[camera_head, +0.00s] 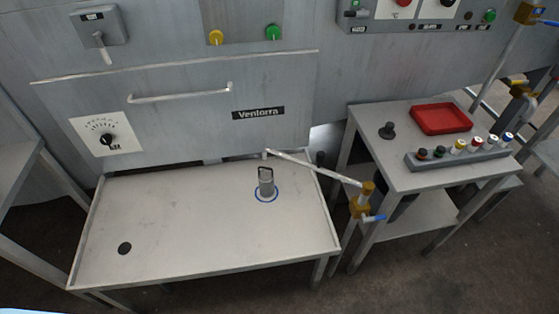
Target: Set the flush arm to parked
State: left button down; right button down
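What looks like the flush arm (315,169) is a thin pale pipe. It runs from a brass joint (361,205) with a blue handle (374,218), beside the metal table's right edge, up and left to its tip above the table's back. I cannot read a label for a parked position. Neither of my grippers is in view.
A side table (400,180) at right holds a red tray (441,119), a black knob (387,130) and a rack (460,155) of several coloured-top pieces. A machine panel with a handle (180,95) and dial (107,139) stands behind. The table has a dark hole (124,248) front left.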

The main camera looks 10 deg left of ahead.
aim_at(367, 187)
jog(key=k, duration=0.4)
jog(key=u, duration=1.05)
jog(key=i, duration=0.9)
jog(key=z, duration=0.5)
